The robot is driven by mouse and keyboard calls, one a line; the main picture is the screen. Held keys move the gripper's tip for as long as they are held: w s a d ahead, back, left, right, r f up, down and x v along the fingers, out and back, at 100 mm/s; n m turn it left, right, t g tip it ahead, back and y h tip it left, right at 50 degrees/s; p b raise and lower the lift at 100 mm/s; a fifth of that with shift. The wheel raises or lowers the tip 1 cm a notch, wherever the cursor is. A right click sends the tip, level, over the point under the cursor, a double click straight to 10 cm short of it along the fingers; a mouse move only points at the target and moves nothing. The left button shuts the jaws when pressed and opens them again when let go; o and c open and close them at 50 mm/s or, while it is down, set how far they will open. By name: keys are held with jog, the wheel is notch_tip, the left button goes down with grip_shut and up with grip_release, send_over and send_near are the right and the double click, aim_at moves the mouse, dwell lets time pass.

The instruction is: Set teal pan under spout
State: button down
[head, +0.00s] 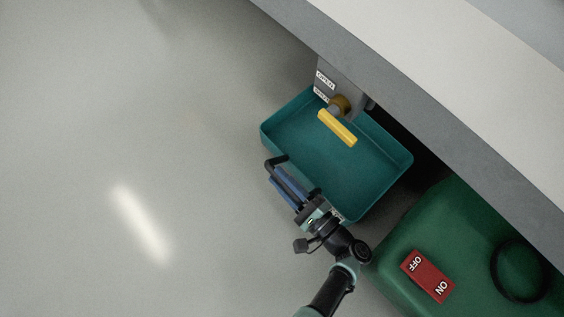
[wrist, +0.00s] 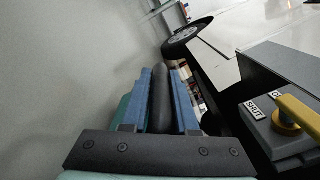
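The teal pan (head: 330,165) lies on the floor at the vehicle's side, beneath the spout, a brass-coloured fitting (head: 340,104) with a yellow lever (head: 337,128) over the pan's far part. The spout's mouth is hidden from above. My gripper (head: 286,187) is at the pan's near left side, its blue fingers along the black handle (head: 276,161). In the wrist view the black handle (wrist: 162,100) lies between the two blue fingers, which appear closed on it. Only a little of the pan shows there, at the left of the fingers.
A grey valve box with the yellow lever (wrist: 297,112) and a SHUT label is at the right in the wrist view. A green case (head: 400,275) with a red ON/OFF switch (head: 427,276) stands right of the pan. The vehicle's edge (head: 420,125) overhangs. The floor at left is clear.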

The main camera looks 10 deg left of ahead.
jog(key=c, duration=0.7)
grip_release()
jog(key=shift+r, duration=0.1)
jog(key=shift+c, duration=0.2)
jog(key=shift+r, duration=0.1)
notch_tip(320, 180, up, 10)
jog(key=p, duration=0.8)
